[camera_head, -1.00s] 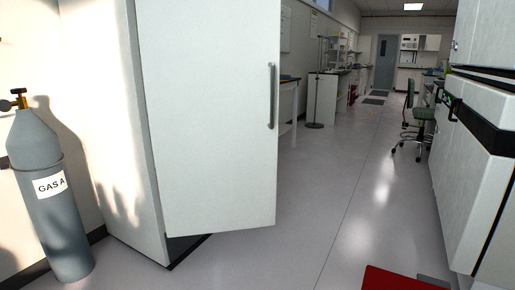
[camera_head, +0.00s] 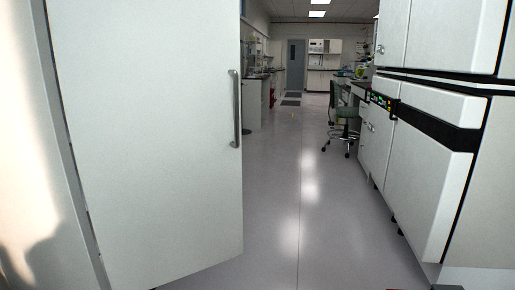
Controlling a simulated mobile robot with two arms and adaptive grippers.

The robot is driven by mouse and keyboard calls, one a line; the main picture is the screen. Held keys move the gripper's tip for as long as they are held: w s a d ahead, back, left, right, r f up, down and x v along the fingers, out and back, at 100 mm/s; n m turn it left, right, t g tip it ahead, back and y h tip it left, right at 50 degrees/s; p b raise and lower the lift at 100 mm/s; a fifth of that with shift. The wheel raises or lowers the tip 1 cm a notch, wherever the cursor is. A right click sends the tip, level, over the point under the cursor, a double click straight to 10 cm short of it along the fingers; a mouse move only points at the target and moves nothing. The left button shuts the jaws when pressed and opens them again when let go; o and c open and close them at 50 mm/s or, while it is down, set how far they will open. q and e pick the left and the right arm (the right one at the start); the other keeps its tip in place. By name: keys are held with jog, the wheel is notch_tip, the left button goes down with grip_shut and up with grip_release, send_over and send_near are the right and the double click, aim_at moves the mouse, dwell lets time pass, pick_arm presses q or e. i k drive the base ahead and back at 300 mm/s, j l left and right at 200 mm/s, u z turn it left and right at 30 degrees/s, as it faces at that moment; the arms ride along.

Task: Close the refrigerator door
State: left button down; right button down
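The refrigerator door (camera_head: 150,150) is a tall pale panel in the left half of the head view. It stands ajar, swung out from the cabinet, with its free edge toward the aisle. A grey vertical bar handle (camera_head: 236,110) is on its right edge. The refrigerator's side wall (camera_head: 62,200) shows as a narrow strip at the left of the door. The inside of the refrigerator is hidden behind the door. Neither of my grippers is in view.
White stacked cabinets with black bands (camera_head: 425,140) line the right side. A wheeled chair (camera_head: 345,120) stands beside them farther back. A clear grey floor aisle (camera_head: 290,200) runs between, toward a far blue-grey door (camera_head: 296,65). Benches stand beyond the refrigerator.

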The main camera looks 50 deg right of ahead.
aim_at(150, 91)
jog(key=i+l+z, duration=0.15)
jog(key=i+z, duration=0.2)
jog(key=i+l+z, duration=0.1)
jog(key=i+z, duration=0.5)
jog(key=z, duration=0.15)
